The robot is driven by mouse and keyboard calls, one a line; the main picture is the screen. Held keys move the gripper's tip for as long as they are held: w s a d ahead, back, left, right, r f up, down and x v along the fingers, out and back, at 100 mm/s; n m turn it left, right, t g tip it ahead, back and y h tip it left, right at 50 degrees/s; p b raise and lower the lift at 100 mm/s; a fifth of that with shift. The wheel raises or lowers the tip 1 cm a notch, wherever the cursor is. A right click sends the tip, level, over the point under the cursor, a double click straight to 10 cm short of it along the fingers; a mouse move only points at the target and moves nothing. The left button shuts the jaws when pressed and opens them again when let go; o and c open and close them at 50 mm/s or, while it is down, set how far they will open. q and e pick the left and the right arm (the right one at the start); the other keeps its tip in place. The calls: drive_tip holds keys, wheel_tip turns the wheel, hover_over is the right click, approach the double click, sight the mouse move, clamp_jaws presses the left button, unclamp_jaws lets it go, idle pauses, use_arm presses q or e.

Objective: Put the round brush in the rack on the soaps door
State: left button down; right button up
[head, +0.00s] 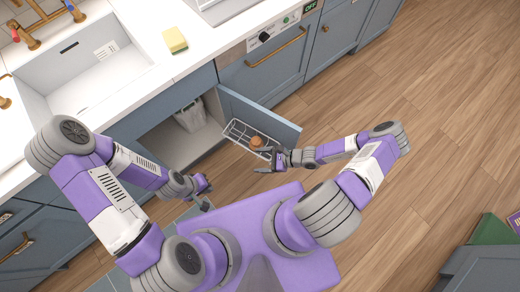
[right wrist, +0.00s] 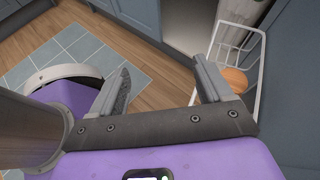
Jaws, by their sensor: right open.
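The round brush (head: 257,141), a small orange-brown thing, sits within the white wire rack (head: 236,128) on the inner side of the open cupboard door (head: 270,118). In the right wrist view the brush (right wrist: 234,80) shows behind the wires of the rack (right wrist: 222,42). My right gripper (head: 263,161) is open and empty, just beside the rack's near end and apart from the brush. Its two fingers stand wide apart in the right wrist view (right wrist: 163,82). My left gripper (head: 208,194) looks open and empty, low in front of the cupboard.
The open cupboard (head: 186,145) holds a pale bin (head: 188,114). A yellow sponge (head: 175,41) lies on the white counter beside the sink (head: 95,72). The wooden floor to the right is clear up to a green box (head: 492,231).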

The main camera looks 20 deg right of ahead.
drive_tip(key=s+a+r+n+g+h, duration=0.2)
drive_tip(key=s+a+n+g+h, duration=0.15)
drive_tip(key=s+n+g, duration=0.5)
wheel_tip(320, 180, up, 6)
drive_tip(key=w+n+t+h, duration=0.2)
drive_tip(key=n+t+h, duration=0.1)
drive_tip(key=n, duration=0.8)
drive_tip(key=shift+w+r+h, duration=0.15)
drive_tip(key=shift+w+h, duration=0.15)
drive_tip(key=shift+h, duration=0.15)
drive_tip(key=shift+a+t, duration=0.1)
drive_tip(key=shift+t, duration=0.15)
drive_tip(key=shift+c, duration=0.4)
